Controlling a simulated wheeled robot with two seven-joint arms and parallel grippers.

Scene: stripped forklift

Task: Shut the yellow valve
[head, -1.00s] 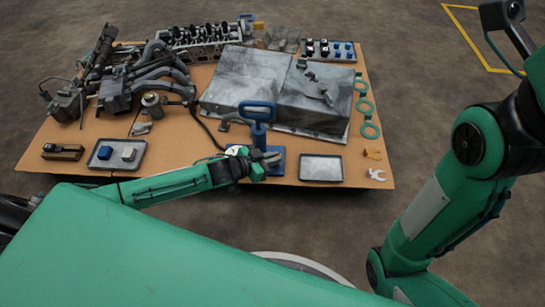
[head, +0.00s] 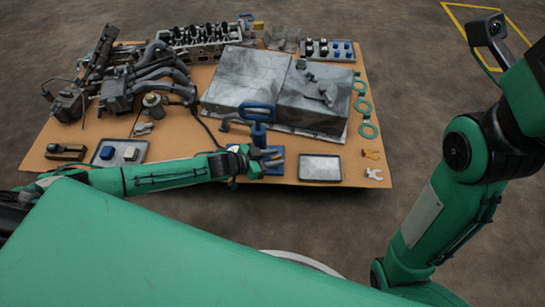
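I cannot make out a yellow valve for certain. A blue upright fitting with a looped top (head: 259,112) stands on a blue base at the front middle of the table. My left gripper (head: 274,162) is at the foot of this fitting and hides part of its base. Its fingers look spread, with nothing clearly between them; I cannot tell whether they touch the base. A small yellow piece (head: 258,25) shows beside a blue part at the table's back edge, too small to identify. My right arm rises at the right; its gripper is not visible.
The brown table (head: 215,183) holds a large grey metal housing (head: 235,80) behind the fitting and engine parts at the left. A tray with two small blocks (head: 120,152) is front left.

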